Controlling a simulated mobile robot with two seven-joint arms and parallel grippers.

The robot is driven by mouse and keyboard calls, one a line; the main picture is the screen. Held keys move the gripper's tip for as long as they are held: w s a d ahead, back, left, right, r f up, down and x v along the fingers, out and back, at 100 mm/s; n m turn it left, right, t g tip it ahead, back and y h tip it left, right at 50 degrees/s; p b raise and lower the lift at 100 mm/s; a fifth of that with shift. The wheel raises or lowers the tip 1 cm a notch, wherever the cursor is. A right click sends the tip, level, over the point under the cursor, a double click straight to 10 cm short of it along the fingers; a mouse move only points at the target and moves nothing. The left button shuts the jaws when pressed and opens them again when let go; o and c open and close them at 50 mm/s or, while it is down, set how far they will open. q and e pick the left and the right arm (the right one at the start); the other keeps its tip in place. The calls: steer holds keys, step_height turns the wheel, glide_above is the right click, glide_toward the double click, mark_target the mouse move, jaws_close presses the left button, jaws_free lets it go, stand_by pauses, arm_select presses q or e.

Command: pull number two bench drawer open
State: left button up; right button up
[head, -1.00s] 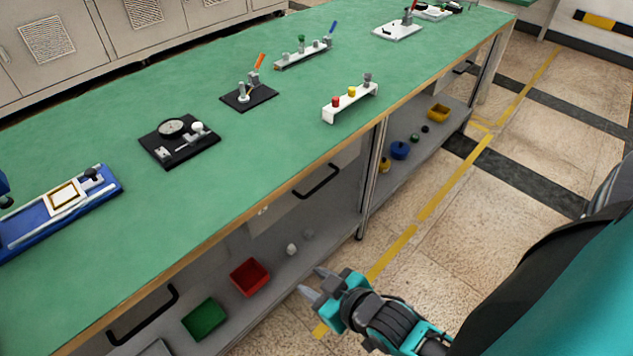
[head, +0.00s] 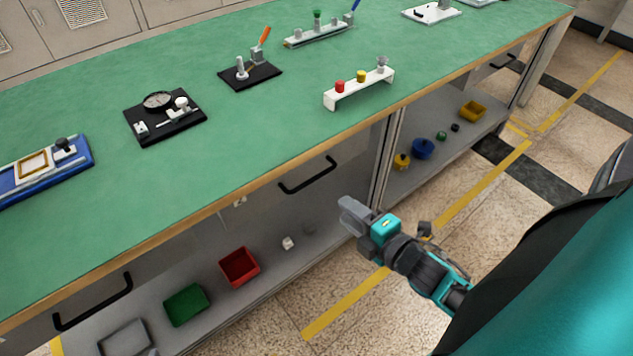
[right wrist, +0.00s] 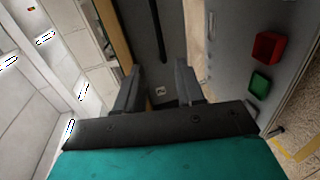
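The middle bench drawer has a dark bar handle (head: 307,175) below the green worktop; a small pale label (head: 240,201) lies left of it, too small to read. No drawer looks pulled out. My right gripper (head: 347,217) is in front of the bench, right of and a little lower than this handle in the picture, apart from it. In the right wrist view its two grey fingers (right wrist: 158,85) are spread and empty; beyond them are a dark handle bar (right wrist: 156,32) and a pale label (right wrist: 160,91). My left gripper is out of view.
Another handle (head: 93,302) is at the left, a further one (head: 503,60) at far right. A red bin (head: 239,267) and green bin (head: 187,305) stand on the lower shelf. A bench leg (head: 381,165) is near my gripper. Fixtures stand on the worktop (head: 250,130).

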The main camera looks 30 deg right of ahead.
mark_target(310, 183)
steer(key=b+x, duration=0.1)
steer(key=x, duration=1.1)
steer(key=shift+w+b, duration=0.4)
steer(key=shift+w, duration=0.05)
steer(key=shift+c, duration=0.3)
steer(key=shift+a, duration=0.1)
jaws_close()
